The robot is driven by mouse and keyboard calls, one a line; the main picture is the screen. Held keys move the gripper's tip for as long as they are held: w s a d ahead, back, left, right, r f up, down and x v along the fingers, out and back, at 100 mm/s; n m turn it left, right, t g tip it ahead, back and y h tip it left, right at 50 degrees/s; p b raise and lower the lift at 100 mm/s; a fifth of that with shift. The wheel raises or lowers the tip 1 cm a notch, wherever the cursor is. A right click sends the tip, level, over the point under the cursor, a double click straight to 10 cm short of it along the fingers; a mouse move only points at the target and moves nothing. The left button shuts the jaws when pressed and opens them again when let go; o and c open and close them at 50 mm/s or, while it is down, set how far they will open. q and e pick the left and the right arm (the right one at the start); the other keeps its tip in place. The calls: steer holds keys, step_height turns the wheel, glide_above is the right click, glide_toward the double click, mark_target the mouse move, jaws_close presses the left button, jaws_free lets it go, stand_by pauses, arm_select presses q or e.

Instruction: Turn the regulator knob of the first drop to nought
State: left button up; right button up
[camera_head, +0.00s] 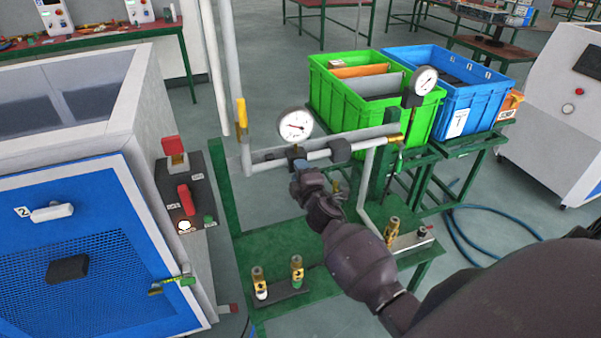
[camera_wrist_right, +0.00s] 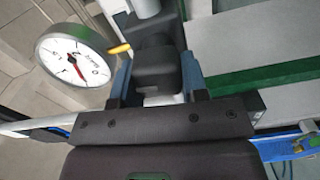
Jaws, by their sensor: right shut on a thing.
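The regulator knob (camera_wrist_right: 157,68) is a dark grey block on the pipe, between the two blue fingers of my right gripper (camera_wrist_right: 156,80) in the right wrist view. The gripper is shut on it. In the head view my right gripper (camera_head: 299,166) reaches the pipe just below the first gauge (camera_head: 295,123) and mostly hides the knob. The gauge has a white dial with a red needle; it also shows in the right wrist view (camera_wrist_right: 75,57), its needle off to one side. The scale is too small to read surely. My left gripper is in neither view.
A second gauge (camera_head: 426,80) stands on the pipe's right end. A green crate (camera_head: 425,120) and a blue crate (camera_head: 462,97) stand behind the pipes. A blue-fronted cabinet (camera_head: 90,200) is at left. Brass valves (camera_head: 297,270) stand on the green frame (camera_head: 250,243).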

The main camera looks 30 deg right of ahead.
steer(key=shift+n, duration=0.7)
steer(key=shift+f, duration=0.1)
steer(key=o, duration=0.9)
steer(key=shift+s, duration=0.1)
steer(key=v, duration=1)
steer(key=shift+s, duration=0.35)
